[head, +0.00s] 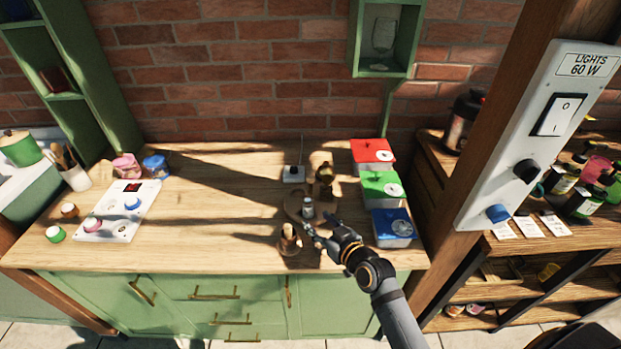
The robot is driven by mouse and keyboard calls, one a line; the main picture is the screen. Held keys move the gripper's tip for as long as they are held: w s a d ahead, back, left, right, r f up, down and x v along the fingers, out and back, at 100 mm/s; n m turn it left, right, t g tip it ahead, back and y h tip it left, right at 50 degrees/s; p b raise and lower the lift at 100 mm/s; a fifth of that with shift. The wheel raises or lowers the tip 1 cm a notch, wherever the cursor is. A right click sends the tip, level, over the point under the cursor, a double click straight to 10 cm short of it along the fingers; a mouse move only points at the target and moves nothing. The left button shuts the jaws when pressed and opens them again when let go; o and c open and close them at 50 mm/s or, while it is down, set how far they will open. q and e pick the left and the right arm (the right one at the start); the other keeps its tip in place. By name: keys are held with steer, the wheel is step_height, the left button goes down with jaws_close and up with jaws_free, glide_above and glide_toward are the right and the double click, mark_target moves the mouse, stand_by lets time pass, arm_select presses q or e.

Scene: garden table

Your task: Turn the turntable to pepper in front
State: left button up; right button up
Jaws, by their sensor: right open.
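The turntable (291,205) is a round wooden disc on the right part of the wooden table, partly hidden by the things on and around it. A dark brown mill-like piece (324,178) stands at its back right. A small pale jar with a grey top (307,209) stands toward its front. I cannot read any label, so I cannot tell which one is pepper. My right gripper (314,231) reaches in from the lower right and is open, close to the front of the turntable. Whether it touches the turntable cannot be told. My left gripper is not in view.
A wooden piece (290,241) stands front left of my right gripper. Red (373,152), green (382,187) and blue (393,226) boxes line the right side. A white panel with knobs (118,211) lies left; the table's middle is clear.

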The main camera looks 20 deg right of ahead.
mark_target(312, 181)
steer(key=w+r+t, duration=0.1)
steer(key=w, duration=0.4)
steer(key=w+d+r+m+t+h, duration=0.1)
steer(key=w, duration=0.3)
steer(key=w+r+t+h, duration=0.1)
steer(key=w, duration=0.4)
steer(key=shift+w+d+r+m+t, duration=0.3)
steer(key=shift+d+r+m, duration=0.1)
jaws_close()
